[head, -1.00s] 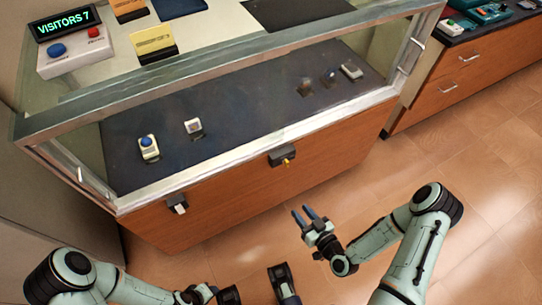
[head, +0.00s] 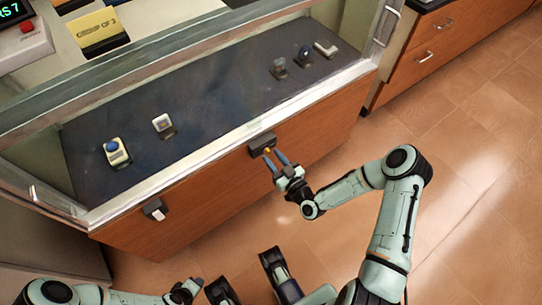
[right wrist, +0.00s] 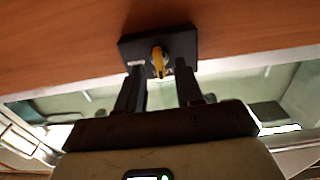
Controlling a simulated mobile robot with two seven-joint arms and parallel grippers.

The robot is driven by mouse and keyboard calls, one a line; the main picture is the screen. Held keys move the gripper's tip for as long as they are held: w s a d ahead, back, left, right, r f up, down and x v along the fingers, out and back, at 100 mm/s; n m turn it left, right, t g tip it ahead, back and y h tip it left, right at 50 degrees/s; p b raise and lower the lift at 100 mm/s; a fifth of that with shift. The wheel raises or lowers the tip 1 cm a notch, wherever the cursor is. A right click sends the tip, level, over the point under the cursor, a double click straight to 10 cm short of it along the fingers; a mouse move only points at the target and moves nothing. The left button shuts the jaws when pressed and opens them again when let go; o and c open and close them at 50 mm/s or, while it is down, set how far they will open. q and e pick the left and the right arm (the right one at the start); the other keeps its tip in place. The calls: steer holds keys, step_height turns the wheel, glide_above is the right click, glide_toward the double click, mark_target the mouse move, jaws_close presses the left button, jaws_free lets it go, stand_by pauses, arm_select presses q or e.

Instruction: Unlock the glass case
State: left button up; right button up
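The glass case (head: 210,200) has a metal-framed glass top over a wooden front. A small dark lock box (head: 262,141) is on that front below the glass, with a yellow key (head: 267,151) in it. The key also shows in the right wrist view (right wrist: 158,61). My right gripper (head: 276,159) is open, pointing at the lock. In the right wrist view its fingers (right wrist: 159,75) are apart, on either side of the key, with gaps visible. My left gripper (head: 190,287) is low at the left, away from the case; its fingers are unclear.
Inside the case are a blue-buttoned device (head: 117,152), a white block (head: 163,125) and several small items at the right. A second white-and-dark fitting (head: 155,210) is on the front's left. Wooden drawers (head: 430,45) stand at upper right. The tiled floor is clear at right.

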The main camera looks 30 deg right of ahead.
arm_select(q)
steer(key=shift+w+a+f, duration=0.1)
steer(key=shift+w, duration=0.15)
arm_select(e)
steer(key=shift+w, duration=0.8)
jaws_close()
arm_select(q)
steer(key=shift+s, duration=0.1)
arm_select(e)
steer(key=shift+m, duration=0.3)
arm_select(q)
steer(key=shift+g, duration=0.4)
steer(key=s, duration=0.1)
steer(key=s+d+r+p, duration=0.1)
steer(key=s+r+p, duration=0.1)
steer(key=shift+s+d+r, duration=0.2)
steer(key=shift+d+r, duration=0.05)
steer(key=shift+d, duration=0.15)
arm_select(e)
steer(key=m, duration=1.7)
steer(key=shift+d+f, duration=0.1)
steer(key=shift+f, duration=0.15)
steer(key=shift+m, duration=0.3)
